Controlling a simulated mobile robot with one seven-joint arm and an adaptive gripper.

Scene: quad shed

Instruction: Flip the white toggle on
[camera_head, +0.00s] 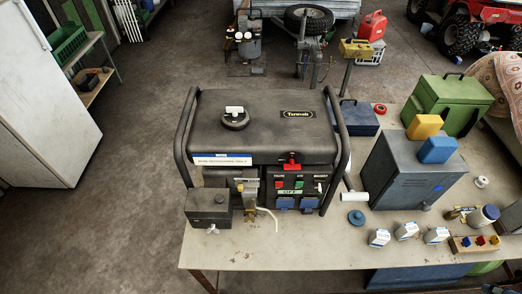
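A black generator (265,130) in a tubular frame stands on the workbench. Its front panel (296,185) carries small red and green switches, a red lever (292,161) above them, a sign reading OFF (289,192) and two blue sockets (296,203). A small whitish piece at the panel's right side looks like the white toggle (320,187); it is too small to tell its position. A separate white piece (234,109) sits on the round cap on top of the generator. My gripper is not in view.
The workbench (310,250) is bare along its front. A grey metal box (410,170), small cartons (407,230), a blue disc (356,217) and a green case (447,100) stand right of the generator. A small dark box (208,205) with a tap stands at its front left.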

